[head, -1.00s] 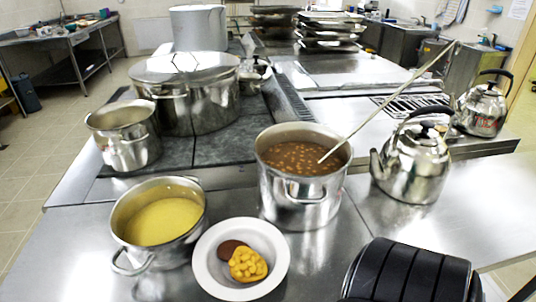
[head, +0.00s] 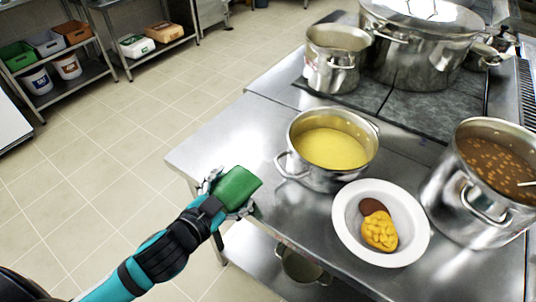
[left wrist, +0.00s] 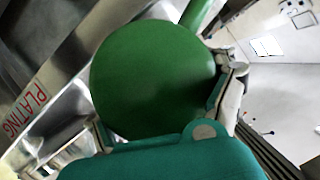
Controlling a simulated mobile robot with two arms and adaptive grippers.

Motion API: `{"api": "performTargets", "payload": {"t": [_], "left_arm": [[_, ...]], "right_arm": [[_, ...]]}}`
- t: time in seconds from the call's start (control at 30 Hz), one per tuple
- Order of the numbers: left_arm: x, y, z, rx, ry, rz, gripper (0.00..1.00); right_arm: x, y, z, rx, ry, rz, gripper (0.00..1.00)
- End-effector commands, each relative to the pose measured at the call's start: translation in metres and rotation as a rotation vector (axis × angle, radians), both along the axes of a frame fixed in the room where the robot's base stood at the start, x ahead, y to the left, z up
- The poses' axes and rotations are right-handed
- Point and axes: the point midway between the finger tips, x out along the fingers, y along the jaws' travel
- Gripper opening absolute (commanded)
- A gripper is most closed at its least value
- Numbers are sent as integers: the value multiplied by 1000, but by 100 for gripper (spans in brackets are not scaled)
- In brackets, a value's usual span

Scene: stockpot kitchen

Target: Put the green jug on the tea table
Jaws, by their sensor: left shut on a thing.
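The green jug (head: 238,187) is in my left gripper (head: 226,192), at the near left corner of the steel counter in the head view. It looks tilted there, and the gripper's fingers are around it. I cannot tell whether it touches the counter. In the left wrist view the jug's round green face (left wrist: 152,82) fills the middle, between the fingers of my left gripper (left wrist: 165,110), with a green part extending at the top. My right gripper is in neither view. I cannot make out a tea table.
On the steel counter (head: 215,150) stand a pot of yellow soup (head: 335,148), a white plate (head: 405,247) of food and a bean pot (head: 490,175). Shelves (head: 75,80) with bins stand at the back left. The tiled floor (head: 120,130) between is clear.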

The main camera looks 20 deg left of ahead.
Motion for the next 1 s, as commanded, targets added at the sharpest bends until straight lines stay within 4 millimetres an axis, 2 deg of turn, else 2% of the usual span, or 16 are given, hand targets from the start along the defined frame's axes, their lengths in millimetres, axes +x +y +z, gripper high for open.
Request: {"api": "performTargets", "payload": {"t": [0.03, 0.1, 0.33, 0.57, 0.77, 0.87, 1.0], "left_arm": [[16, -3, 6, 0, -7, 2, 41], [34, -6, 6, -2, -6, 2, 41], [84, -17, 4, 0, -2, 1, 41], [104, -21, 3, 0, 0, 1, 41], [138, -28, 4, -1, -2, 2, 41], [137, -28, -11, 2, 4, 2, 41], [137, -28, -14, -1, 1, 1, 41]], "right_arm": [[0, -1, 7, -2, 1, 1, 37], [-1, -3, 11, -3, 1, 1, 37], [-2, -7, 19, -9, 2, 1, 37], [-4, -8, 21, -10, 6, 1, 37], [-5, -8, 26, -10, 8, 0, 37], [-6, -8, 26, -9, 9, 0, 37], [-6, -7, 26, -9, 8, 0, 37]]}}
